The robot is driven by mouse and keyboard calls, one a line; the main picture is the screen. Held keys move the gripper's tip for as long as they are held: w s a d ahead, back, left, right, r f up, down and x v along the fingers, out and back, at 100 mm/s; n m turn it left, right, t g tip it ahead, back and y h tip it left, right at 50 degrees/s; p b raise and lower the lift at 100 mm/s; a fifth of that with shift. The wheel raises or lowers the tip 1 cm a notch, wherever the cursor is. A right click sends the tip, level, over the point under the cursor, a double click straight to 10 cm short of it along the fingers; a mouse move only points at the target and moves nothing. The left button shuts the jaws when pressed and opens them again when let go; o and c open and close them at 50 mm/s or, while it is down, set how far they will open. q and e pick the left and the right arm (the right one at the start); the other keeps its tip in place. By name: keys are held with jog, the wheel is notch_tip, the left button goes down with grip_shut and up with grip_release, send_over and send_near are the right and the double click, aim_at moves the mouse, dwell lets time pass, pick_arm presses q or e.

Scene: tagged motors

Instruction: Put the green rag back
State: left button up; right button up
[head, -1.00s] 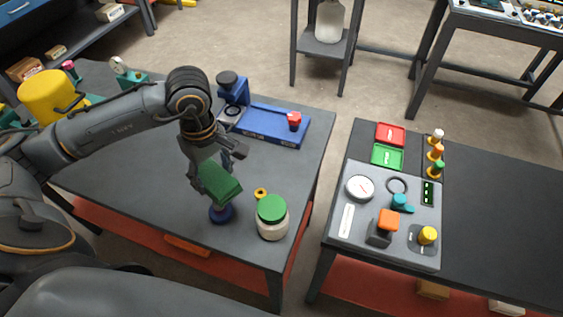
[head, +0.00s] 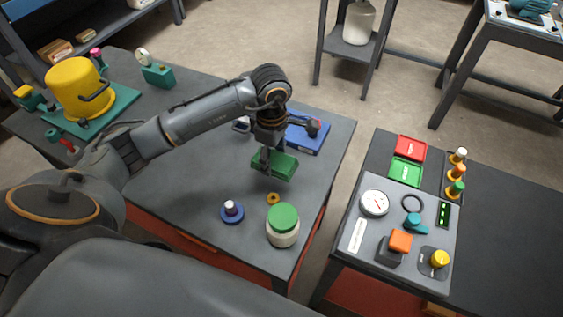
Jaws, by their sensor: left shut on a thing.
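My left gripper (head: 266,164) is shut on the green rag (head: 282,167), a folded green block in the head view. It holds the rag above the dark workbench (head: 200,185), behind the small yellow ring (head: 273,198) and the green-lidded jar (head: 283,225). Whether the rag touches the bench is hard to tell. A blue round base with a white-topped post (head: 231,210) stands in front and to the left of the rag. My right gripper is not in view.
A blue fixture (head: 306,136) lies behind my left gripper, partly hidden by the arm. A yellow motor (head: 78,88) on a green plate stands at the back left. A second table with a grey control panel (head: 385,265) stands to the right, across a gap.

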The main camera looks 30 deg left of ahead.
aim_at(281, 167)
pick_arm(q)
jog(key=shift+w+d+f, duration=0.3)
jog(key=shift+w+f, duration=0.05)
jog(key=shift+f, duration=0.25)
jog(key=shift+w+d+f, duration=0.3)
jog(key=shift+w+f, duration=0.05)
jog(key=shift+f, duration=0.2)
notch_tip(281, 167, down, 3)
jog(key=shift+w+d+p, duration=0.1)
jog(key=shift+p, duration=0.8)
jog(key=shift+f, duration=0.2)
jog(key=shift+f+b, duration=0.25)
jog(key=shift+b, duration=0.05)
jog(key=o, duration=1.1)
jog(key=shift+r, duration=0.1)
